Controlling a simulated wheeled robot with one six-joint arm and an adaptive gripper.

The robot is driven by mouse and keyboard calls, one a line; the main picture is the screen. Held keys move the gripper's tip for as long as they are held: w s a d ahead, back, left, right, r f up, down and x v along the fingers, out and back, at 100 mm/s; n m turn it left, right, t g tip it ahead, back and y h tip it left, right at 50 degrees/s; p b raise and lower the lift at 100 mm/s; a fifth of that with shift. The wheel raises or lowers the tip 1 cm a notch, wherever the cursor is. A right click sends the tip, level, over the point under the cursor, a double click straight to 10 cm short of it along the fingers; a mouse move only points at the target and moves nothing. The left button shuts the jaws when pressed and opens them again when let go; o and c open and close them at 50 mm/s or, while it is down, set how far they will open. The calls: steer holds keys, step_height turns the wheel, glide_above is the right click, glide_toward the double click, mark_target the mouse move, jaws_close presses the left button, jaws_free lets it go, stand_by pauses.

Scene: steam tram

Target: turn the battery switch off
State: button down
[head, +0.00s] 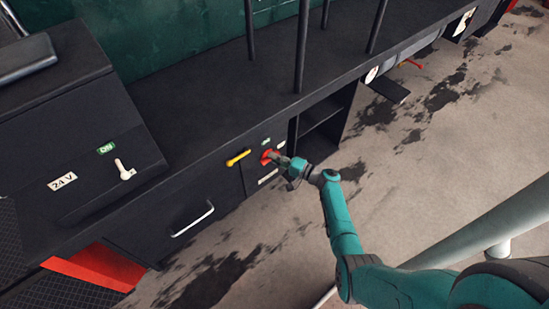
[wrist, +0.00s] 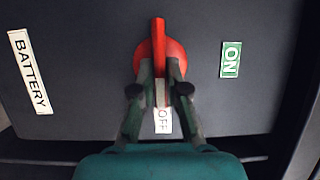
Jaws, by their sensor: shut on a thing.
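The battery switch (wrist: 158,50) is a round red knob with a raised red bar across it, on a dark panel. In the wrist view the bar lies upright, in line with the OFF label (wrist: 163,121) below and not with the ON label (wrist: 231,59) at the right. My gripper (wrist: 160,80) is shut on the switch, its two fingers closing on the lower part of the bar. A pale strip shows between the fingers. The BATTERY label (wrist: 29,71) is at the left. In the head view the switch (head: 266,157) shows red just beyond my gripper (head: 277,158).
A yellow handle (head: 238,158) is just left of the switch. A white-levered switch (head: 124,169) with an ON label and a 24 V plate (head: 62,181) is further left. An open shelf (head: 319,115) is right of the panel. Dark upright posts (head: 302,45) stand above.

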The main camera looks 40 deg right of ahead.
steer(key=c, duration=1.2)
jaws_free()
steer(key=shift+s, duration=0.15)
steer(key=v, duration=1.1)
steer(key=shift+s+d+f, duration=0.1)
steer(key=shift+s+d, duration=0.05)
steer(key=shift+s, duration=0.25)
